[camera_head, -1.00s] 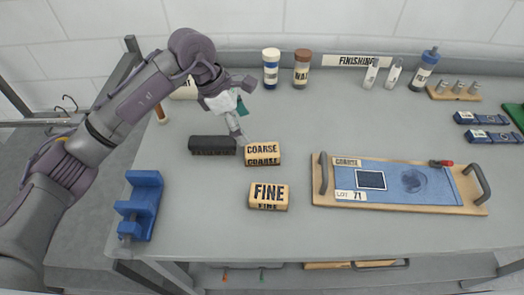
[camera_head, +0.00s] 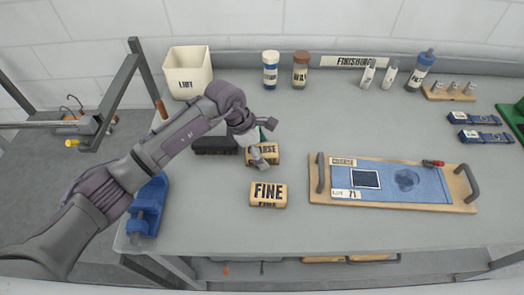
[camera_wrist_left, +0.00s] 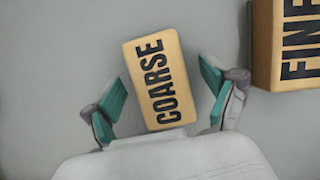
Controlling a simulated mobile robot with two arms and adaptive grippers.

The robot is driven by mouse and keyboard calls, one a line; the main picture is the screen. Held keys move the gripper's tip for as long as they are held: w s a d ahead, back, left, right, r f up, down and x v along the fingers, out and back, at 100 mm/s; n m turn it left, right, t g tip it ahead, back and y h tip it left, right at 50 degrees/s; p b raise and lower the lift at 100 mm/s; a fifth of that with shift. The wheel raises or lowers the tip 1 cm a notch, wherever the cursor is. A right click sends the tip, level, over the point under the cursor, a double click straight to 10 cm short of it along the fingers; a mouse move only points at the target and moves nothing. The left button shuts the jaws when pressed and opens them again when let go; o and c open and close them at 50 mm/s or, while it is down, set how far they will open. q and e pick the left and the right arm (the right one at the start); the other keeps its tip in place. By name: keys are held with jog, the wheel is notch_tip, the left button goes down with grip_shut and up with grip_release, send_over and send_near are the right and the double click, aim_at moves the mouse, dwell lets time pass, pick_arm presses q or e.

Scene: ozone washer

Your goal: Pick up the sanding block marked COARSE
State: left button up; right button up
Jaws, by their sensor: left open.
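The sanding block marked COARSE (camera_wrist_left: 158,80) is a tan block with black letters, lying on the grey workbench. In the left wrist view it lies between the two teal-padded fingers of my open left gripper (camera_wrist_left: 160,98), with gaps on both sides. In the head view the COARSE block (camera_head: 270,157) is partly hidden by my left gripper (camera_head: 262,146), which is over it. The block marked FINE (camera_head: 268,194) sits just in front of it; its edge also shows at the upper right in the left wrist view (camera_wrist_left: 292,45). My right gripper is not in view.
A dark brush-like block (camera_head: 215,145) lies just left of the COARSE block. A wooden tray (camera_head: 400,206) with a blue panel lies to the right. A blue clamp (camera_head: 149,207) is at the left edge. Bottles (camera_head: 270,70) and a LINT bin (camera_head: 188,72) stand behind.

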pick_arm(q)
jog(key=shift+c, duration=0.3)
jog(key=shift+r, duration=0.1)
jog(key=c, duration=1.3)
jog(key=shift+o, duration=0.2)
